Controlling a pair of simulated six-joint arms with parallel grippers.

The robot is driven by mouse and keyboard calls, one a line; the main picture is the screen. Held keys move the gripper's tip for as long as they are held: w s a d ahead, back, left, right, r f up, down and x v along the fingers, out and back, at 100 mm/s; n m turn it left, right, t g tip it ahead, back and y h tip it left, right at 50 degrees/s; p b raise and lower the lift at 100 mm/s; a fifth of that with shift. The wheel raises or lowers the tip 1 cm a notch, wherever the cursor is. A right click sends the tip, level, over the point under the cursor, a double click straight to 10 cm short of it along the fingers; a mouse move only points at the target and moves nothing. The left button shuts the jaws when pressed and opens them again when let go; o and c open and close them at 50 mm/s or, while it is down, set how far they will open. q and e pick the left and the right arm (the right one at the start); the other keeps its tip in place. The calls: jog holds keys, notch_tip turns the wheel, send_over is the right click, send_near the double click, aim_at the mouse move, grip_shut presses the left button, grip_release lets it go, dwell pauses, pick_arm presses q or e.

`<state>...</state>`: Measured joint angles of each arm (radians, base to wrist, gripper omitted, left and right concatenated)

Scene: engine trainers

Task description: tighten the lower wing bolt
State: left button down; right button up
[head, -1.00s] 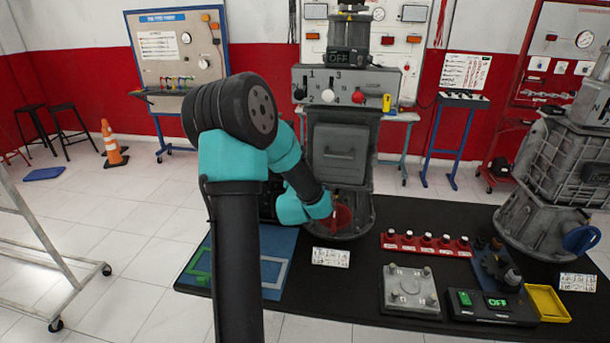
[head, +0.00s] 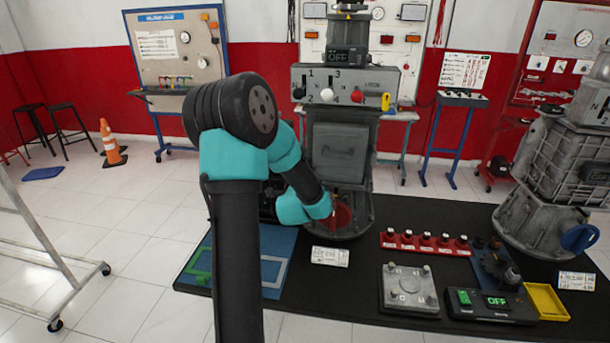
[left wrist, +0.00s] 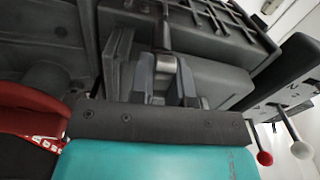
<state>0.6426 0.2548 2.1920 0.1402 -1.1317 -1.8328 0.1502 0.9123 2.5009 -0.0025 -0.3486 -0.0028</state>
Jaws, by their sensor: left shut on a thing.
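My left gripper (left wrist: 166,80) is shut on a small grey part, which I take to be the lower wing bolt (left wrist: 165,62). Only a little of the bolt shows between the two fingers, so its turn angle cannot be told. Behind it are the dark grey housings of the middle engine trainer (head: 340,150). In the head view my left arm reaches to the lower left side of this trainer, and the fingers and the bolt are hidden there. My right gripper is in neither view.
A red round part (head: 342,216) is close beside my left wrist at the trainer's foot. Levers with a red knob (left wrist: 265,158) and a white knob (left wrist: 301,150) stick out at the wrist view's right. A grey bolted plate (head: 409,288) lies on the black mat (head: 350,285).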

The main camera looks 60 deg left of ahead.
pick_arm(q)
jog(key=shift+m, duration=0.6)
jog(key=c, duration=1.1)
grip_release()
